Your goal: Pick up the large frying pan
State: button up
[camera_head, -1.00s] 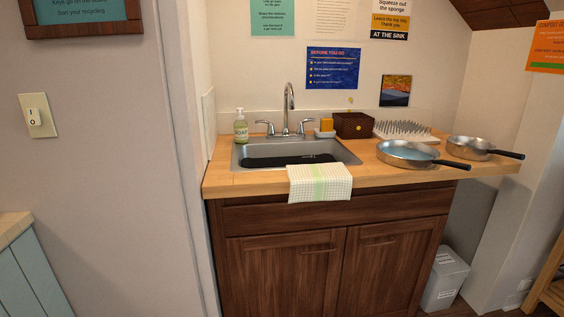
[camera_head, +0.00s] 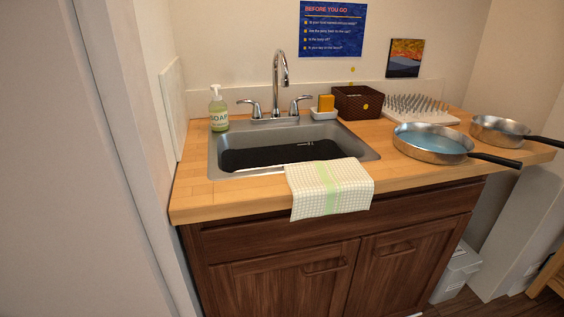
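The larger frying pan (camera_head: 432,145) has a steel side and a blue inside. It sits on the right part of the wooden counter (camera_head: 400,175), and its black handle points right, past the counter's front edge. A smaller steel pan (camera_head: 500,131) sits to its right and a little behind, with a dark handle also pointing right. The two pans are close together. My gripper does not show in this view.
A sink (camera_head: 285,150) with a black mat and a faucet (camera_head: 280,85) is left of the pans. A checked towel (camera_head: 328,188) hangs over the front edge. A soap bottle (camera_head: 218,110), a brown basket (camera_head: 358,102) and a spiked drying rack (camera_head: 418,108) stand behind. A bin (camera_head: 457,272) is below right.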

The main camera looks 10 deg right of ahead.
aim_at(423, 142)
jog(key=i+l+u, duration=0.15)
jog(key=l, duration=0.3)
jog(key=i+l+u, duration=0.15)
jog(key=l, duration=0.3)
jog(key=l+u, duration=0.15)
jog(key=l, duration=0.3)
jog(key=i, duration=0.05)
